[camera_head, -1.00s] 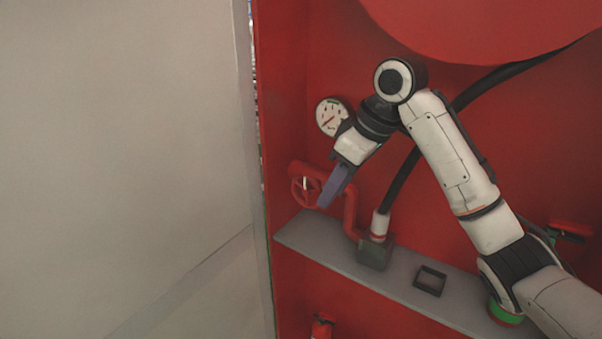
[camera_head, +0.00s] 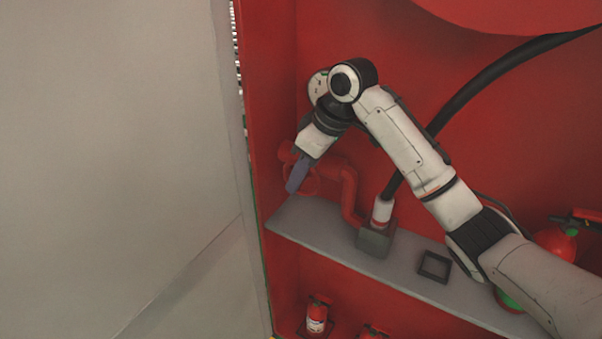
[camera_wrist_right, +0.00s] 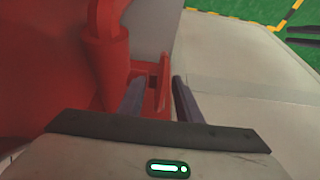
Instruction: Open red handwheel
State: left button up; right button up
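The red handwheel (camera_head: 314,182) is on a red pipe at the left end of the grey shelf in the head view, partly hidden by my right gripper (camera_head: 296,178). In the right wrist view the fingers of my right gripper (camera_wrist_right: 156,98) are apart, with the wheel's rim (camera_wrist_right: 164,78) between them. I cannot tell whether either finger touches it. Two dark fingers with a gap between them, apparently my left gripper (camera_wrist_right: 302,36), show at the top right of the wrist view. The left gripper is not in the head view.
The red pipe (camera_head: 348,190) bends down beside a black hose with a grey base block (camera_head: 375,240) on the shelf (camera_head: 315,222). A small black square frame (camera_head: 434,266) lies further right. Fire extinguishers (camera_head: 317,315) stand below. A pale wall panel (camera_head: 110,150) fills the left.

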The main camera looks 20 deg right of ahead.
grip_shut()
pick_arm(q)
jog(key=shift+w+r, duration=0.3)
jog(key=shift+w, duration=0.25)
